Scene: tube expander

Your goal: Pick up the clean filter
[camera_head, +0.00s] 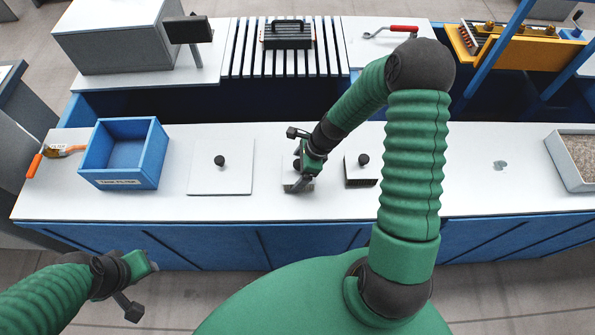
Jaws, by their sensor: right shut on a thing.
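My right gripper (300,172) reaches down to the white worktop near its middle and is shut on a small light-grey block with a dark knob (293,186), which seems to be a filter. The gripper covers much of the block, and I cannot tell whether it still touches the worktop. A similar block with a black knob and dark sides (361,180) stands just to the right. Neither block carries a readable mark of clean or used. My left gripper (150,262) is at the lower left, in front of the worktop and away from the blocks; its jaw gap is not clear.
An orange-handled tool (38,163) is far left; a gravel tray (559,165) is far right.

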